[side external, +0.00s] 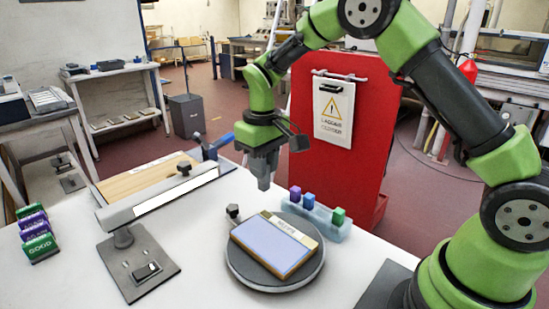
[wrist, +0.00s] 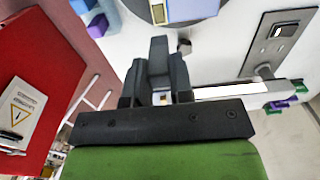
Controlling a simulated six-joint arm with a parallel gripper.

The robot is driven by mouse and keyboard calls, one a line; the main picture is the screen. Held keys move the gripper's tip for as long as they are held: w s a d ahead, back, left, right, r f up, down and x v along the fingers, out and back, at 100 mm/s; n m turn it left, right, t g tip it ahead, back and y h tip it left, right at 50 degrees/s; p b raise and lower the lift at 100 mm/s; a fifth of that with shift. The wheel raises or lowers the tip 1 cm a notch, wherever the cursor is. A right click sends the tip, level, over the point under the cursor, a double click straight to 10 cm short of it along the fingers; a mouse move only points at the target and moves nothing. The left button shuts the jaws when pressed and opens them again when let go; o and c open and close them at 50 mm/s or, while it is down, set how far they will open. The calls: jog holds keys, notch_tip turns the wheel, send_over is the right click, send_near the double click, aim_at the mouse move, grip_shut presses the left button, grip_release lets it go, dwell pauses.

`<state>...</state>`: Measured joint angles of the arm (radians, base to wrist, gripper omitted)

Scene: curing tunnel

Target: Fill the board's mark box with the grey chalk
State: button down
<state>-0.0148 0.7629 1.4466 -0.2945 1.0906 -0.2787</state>
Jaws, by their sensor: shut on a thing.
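My gripper (side external: 264,178) is shut on a grey block, the grey chalk, above the table between the red panel and the long bar. In the wrist view the grey chalk (wrist: 158,50) shows between the dark fingers of my gripper (wrist: 158,80). A board (side external: 272,247) with a lilac face, wooden edge and small white label lies on a dark round turntable (side external: 242,272). The chalk is apart from this board, behind and above it. A mark box cannot be made out clearly on the board.
A pale blue tray (side external: 318,224) holds purple, blue and green blocks behind the turntable. A bar on a stand (side external: 160,195) crosses before a wooden panel (side external: 140,182). Labelled green and purple blocks (side external: 36,232) stand at left. A red panel (side external: 340,150) rises behind.

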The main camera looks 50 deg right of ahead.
aim_at(264, 191)
jog(key=shift+f, duration=2.75)
jog(key=shift+s+f, duration=0.6)
jog(key=shift+w, duration=0.45)
jog(key=shift+s, duration=0.55)
jog(key=shift+w, duration=0.7)
jog(key=shift+s, duration=0.75)
jog(key=shift+w, duration=0.8)
jog(key=shift+s+r, duration=0.1)
jog(key=shift+s, duration=0.75)
notch_tip(264, 191, up, 8)
